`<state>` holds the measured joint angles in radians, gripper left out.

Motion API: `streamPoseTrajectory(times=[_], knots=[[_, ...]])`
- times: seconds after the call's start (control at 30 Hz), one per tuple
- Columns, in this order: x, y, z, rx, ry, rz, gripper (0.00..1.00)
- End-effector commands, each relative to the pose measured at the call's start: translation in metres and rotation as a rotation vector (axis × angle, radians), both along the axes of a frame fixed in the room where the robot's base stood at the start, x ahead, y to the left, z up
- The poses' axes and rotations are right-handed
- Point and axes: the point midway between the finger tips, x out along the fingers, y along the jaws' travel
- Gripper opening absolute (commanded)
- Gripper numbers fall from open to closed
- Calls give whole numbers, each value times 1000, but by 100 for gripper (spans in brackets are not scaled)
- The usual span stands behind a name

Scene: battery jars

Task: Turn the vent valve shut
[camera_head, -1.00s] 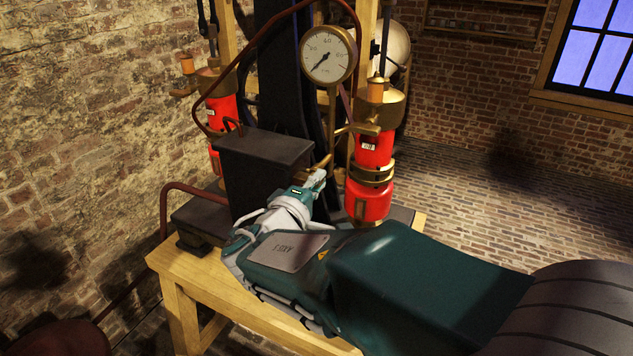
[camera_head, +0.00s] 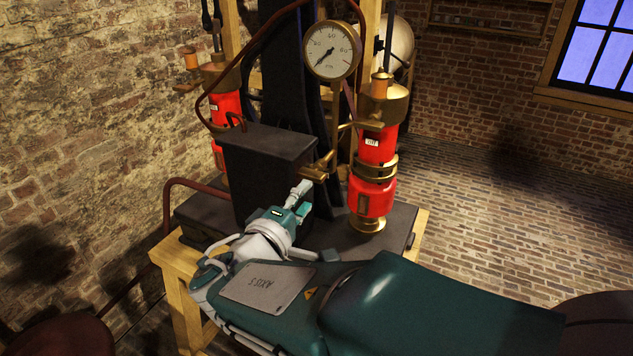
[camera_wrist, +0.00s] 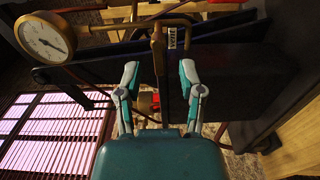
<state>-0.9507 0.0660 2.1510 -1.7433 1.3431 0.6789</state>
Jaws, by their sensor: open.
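A brass fitting (camera_head: 318,170), which looks like the vent valve, sticks out beside the upper right edge of the black box (camera_head: 262,185). My gripper (camera_head: 303,199) is just below and left of it in the head view, apart from it in the picture. In the wrist view my gripper (camera_wrist: 159,73) is open, with its two fingers spread. A brass pipe (camera_wrist: 158,45) with a small label runs down between the fingers, apart from both. A short brass cylinder (camera_wrist: 147,103) shows lower between the fingers. Whether the valve stands open or shut cannot be told.
A round pressure gauge (camera_head: 333,50) stands above the fitting. A red jar with brass bands (camera_head: 372,200) stands close on the right, and another red jar (camera_head: 224,105) is behind the box on the left. The wooden bench (camera_head: 182,300) carries the black base.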

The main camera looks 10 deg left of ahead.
Motion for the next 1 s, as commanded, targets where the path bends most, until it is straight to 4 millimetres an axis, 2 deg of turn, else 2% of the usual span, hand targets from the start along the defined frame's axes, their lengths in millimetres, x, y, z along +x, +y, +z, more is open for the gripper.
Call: streamPoseTrajectory(times=[0.1,0.3,0.73,0.77,0.87,1.0], knots=[[-24,10,-1,0,1,5,50],[-47,18,-1,0,2,3,50],[-51,16,-2,3,8,-8,50],[-50,11,-2,5,15,-18,50],[-45,-19,-6,35,80,-93,50],[-44,-95,-22,141,253,-275,50]])
